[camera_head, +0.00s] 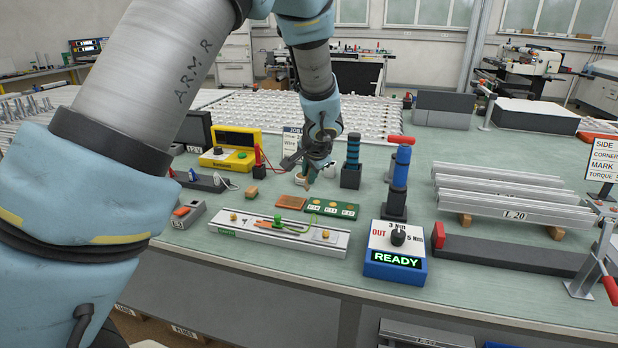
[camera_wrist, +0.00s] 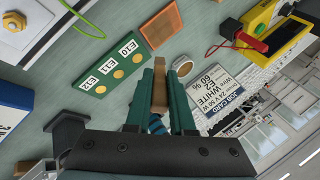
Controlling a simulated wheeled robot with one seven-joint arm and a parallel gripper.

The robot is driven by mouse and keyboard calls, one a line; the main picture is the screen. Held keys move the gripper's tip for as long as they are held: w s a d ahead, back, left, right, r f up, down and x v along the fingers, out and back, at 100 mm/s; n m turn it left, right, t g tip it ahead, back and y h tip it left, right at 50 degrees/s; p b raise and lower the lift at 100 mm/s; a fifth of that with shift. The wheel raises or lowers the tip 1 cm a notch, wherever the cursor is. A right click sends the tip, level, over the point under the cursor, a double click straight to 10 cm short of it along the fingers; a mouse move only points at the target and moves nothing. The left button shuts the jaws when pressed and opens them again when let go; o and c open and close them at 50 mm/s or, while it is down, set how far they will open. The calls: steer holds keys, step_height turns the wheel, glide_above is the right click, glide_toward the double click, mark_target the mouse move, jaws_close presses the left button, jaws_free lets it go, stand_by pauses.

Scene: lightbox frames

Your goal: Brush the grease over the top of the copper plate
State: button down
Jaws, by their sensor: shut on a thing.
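The copper plate (camera_head: 291,202) is a flat orange-brown square on the bench, left of a green board. In the wrist view the copper plate (camera_wrist: 161,27) lies beyond my fingertips. My gripper (camera_head: 316,168) points down above the bench, behind the plates. In the wrist view its green fingers (camera_wrist: 164,85) are shut on a tan brush (camera_wrist: 160,68). The brush's lower end (camera_head: 309,183) shows below the gripper, apart from the copper plate; its bristles are not clear. A small pale round pot (camera_head: 300,180), perhaps the grease, stands beside the brush and also shows in the wrist view (camera_wrist: 183,66).
A green board (camera_head: 332,209) with copper discs adjoins the copper plate. A metal rail tray (camera_head: 275,236) lies in front, with a blue READY box (camera_head: 396,262) at right. A dark tool holder (camera_head: 351,176) stands right of my gripper. A yellow meter (camera_head: 230,158) stands left.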

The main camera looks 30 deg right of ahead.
steer(key=shift+a+r+p, duration=0.1)
steer(key=shift+r+p, duration=1.4)
steer(key=shift+r, duration=0.75)
